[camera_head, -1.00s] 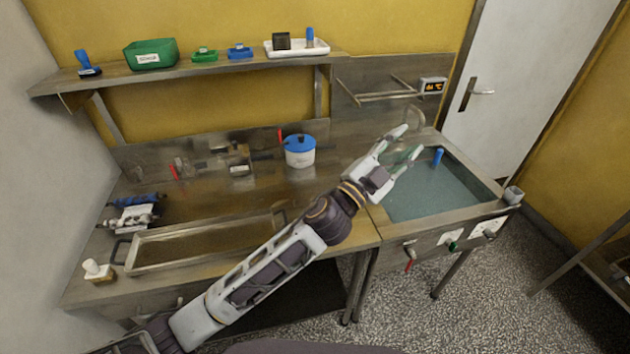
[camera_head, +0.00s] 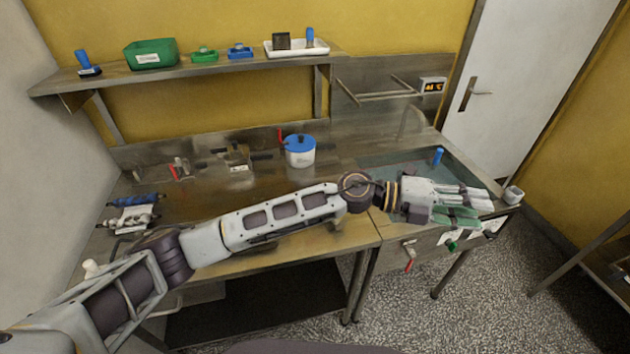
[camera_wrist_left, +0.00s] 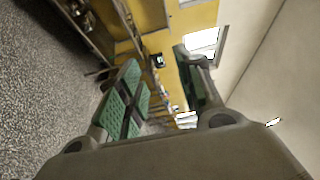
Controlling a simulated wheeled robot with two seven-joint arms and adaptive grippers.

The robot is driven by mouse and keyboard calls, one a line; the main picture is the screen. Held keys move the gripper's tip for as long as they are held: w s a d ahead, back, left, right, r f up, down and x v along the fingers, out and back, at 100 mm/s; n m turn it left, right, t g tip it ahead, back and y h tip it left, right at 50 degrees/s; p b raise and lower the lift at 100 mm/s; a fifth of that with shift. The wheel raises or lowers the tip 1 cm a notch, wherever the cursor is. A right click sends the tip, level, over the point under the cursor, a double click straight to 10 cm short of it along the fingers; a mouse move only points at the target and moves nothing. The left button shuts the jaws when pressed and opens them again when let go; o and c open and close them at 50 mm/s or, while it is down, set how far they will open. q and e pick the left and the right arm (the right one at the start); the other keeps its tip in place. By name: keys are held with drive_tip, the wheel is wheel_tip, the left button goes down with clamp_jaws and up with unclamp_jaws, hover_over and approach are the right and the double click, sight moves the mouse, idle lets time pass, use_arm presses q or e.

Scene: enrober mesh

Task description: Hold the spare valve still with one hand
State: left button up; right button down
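My left gripper (camera_head: 484,207) is at the front right of the bench, in front of the water basin (camera_head: 400,158) and over its front edge in the picture. Its green-padded fingers stand apart with nothing between them, which also shows in the left wrist view (camera_wrist_left: 157,60). No part is clearly marked as the spare valve. A silvery fitting on a white cloth (camera_head: 133,217) lies at the bench's left end, and red-handled metal parts (camera_head: 180,168) stand near the back wall. Both are far from the gripper. My right gripper is not in view.
A white pot with a blue lid (camera_head: 300,152) stands mid-bench. A blue cylinder (camera_head: 438,156) is at the basin's back. A grey cup (camera_head: 513,194) sits at its right corner, close to the gripper. Valve handles (camera_head: 409,262) project below. The shelf (camera_head: 230,65) holds bins.

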use_arm(q)
drive_tip(key=w+a+f+m+y, duration=0.2)
drive_tip(key=w+a+f+y, duration=0.1)
drive_tip(key=a+f+y, duration=0.3)
drive_tip(key=w+a+f+m+y, duration=0.2)
drive_tip(key=w+a+f+y, duration=0.15)
drive_tip(key=f, duration=0.35)
drive_tip(key=w+a+r+t+y, duration=0.1)
drive_tip(key=w+a+y, duration=0.3)
drive_tip(key=a, duration=0.7)
drive_tip(key=w+a+r+n+t+y, duration=0.1)
drive_tip(key=w+a+y, duration=0.4)
drive_tip(key=w+a, duration=0.3)
drive_tip(key=a, duration=0.2)
drive_tip(key=shift+a+n, duration=0.3)
drive_tip(key=shift+a, duration=0.05)
drive_tip(key=shift+f, duration=0.1)
